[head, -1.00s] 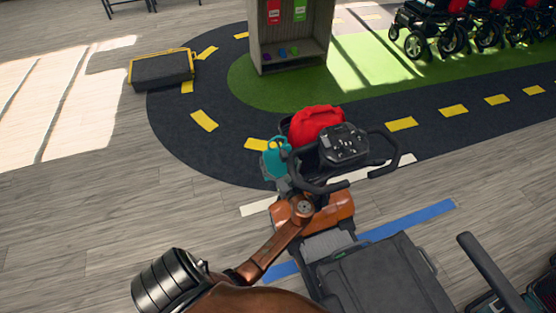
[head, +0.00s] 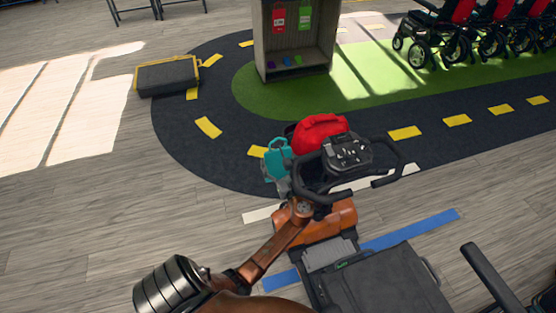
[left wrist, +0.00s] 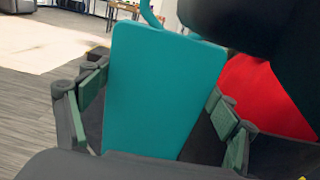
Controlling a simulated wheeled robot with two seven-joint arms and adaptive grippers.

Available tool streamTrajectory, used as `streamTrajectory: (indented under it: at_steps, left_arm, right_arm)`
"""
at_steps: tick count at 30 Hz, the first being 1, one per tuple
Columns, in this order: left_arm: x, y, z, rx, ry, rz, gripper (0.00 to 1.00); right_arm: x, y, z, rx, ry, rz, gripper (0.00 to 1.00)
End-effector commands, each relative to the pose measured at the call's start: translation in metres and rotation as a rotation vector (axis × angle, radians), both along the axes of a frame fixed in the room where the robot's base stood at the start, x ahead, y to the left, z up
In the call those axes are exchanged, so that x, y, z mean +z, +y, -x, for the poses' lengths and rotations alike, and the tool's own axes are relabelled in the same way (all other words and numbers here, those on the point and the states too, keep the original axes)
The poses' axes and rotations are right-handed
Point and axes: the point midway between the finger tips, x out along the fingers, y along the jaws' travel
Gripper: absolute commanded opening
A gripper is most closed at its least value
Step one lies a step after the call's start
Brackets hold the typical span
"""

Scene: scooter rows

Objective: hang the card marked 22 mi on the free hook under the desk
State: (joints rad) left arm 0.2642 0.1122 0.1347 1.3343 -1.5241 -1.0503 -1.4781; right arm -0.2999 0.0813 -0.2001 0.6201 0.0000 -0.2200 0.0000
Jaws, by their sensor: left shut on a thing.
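A teal card (left wrist: 165,90) fills the middle of the left wrist view, with a curved loop at its top; I cannot see a 22 mi marking on the face shown. It also shows in the head view (head: 277,160), beside the scooter's handlebar. My left gripper (head: 283,187) is shut on it, a finger on each side in the left wrist view (left wrist: 155,115). A wooden desk-like stand (head: 259,50) is further off, with a red card (head: 279,18) and a green card (head: 304,17) hanging inside it. Its hooks are too small to make out. My right gripper is out of view.
A scooter with a black handlebar console (head: 348,153) and a red bag (head: 320,133) stands close by my left gripper. A dark ramp with yellow edges (head: 168,77) lies at left.

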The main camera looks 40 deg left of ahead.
Motion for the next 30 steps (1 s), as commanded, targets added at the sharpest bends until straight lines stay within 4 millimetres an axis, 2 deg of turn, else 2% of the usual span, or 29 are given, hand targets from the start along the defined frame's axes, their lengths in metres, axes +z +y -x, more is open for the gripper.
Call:
streamTrajectory:
  at_steps: [30]
  left_arm:
    - [0.009, 0.041, -0.022, -0.003, -0.001, -0.004, 0.65]
  right_arm:
    - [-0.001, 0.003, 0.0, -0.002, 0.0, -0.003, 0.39]
